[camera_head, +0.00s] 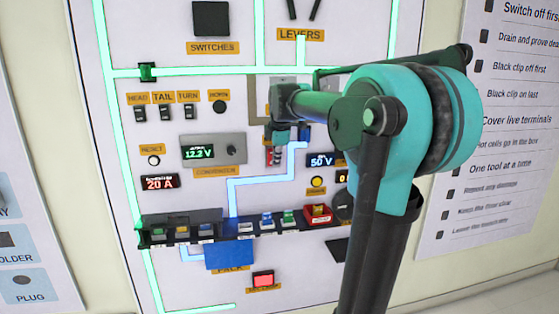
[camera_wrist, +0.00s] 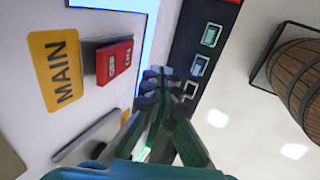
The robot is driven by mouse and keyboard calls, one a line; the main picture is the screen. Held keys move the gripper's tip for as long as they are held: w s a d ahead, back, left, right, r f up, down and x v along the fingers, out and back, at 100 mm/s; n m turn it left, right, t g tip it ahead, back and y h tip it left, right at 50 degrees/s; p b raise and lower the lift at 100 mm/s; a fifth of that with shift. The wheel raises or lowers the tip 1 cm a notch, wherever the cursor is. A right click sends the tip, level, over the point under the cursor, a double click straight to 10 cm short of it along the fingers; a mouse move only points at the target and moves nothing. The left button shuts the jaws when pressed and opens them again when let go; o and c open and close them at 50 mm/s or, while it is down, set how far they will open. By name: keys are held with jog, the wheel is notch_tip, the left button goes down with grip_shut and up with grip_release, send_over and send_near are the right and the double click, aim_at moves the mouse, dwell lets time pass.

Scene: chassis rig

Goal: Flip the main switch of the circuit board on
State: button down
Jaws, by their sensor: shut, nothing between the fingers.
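The main switch (camera_wrist: 114,61) is a red block with pale lettering on the white board, beside an orange MAIN label (camera_wrist: 58,71) in the wrist view. In the head view a small red part (camera_head: 271,157) shows just below my gripper (camera_head: 281,139), mostly hidden by it. My gripper (camera_wrist: 156,82) is shut and empty. In the wrist view its fingertips are to the right of the red switch, with a visible gap in the picture. Whether they touch the board cannot be told. The switch's on or off position is not clear.
A dark rail (camera_head: 150,236) with several coloured blocks runs across the board's lower part. The converter (camera_head: 213,151) shows 12.2 V and stands left of my gripper. Green lit lines and a pale blue line (camera_head: 232,200) cross the board. A barrel (camera_wrist: 300,75) stands apart at right in the wrist view.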

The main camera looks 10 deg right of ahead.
jog(key=v, duration=0.9)
jog(key=shift+s+r, duration=0.15)
jog(key=shift+s, duration=0.35)
jog(key=s+f+m, duration=0.6)
jog(key=s+f, duration=0.2)
jog(key=f, duration=0.5)
jog(key=s+f+m, duration=0.6)
jog(key=s+f, duration=0.2)
jog(key=f, duration=0.5)
jog(key=s+f+m, duration=0.6)
jog(key=s+f, duration=0.2)
jog(key=f, duration=0.5)
jog(key=shift+s+d+g, duration=0.3)
jog(key=shift+d+g, duration=0.1)
jog(key=shift+d, duration=0.05)
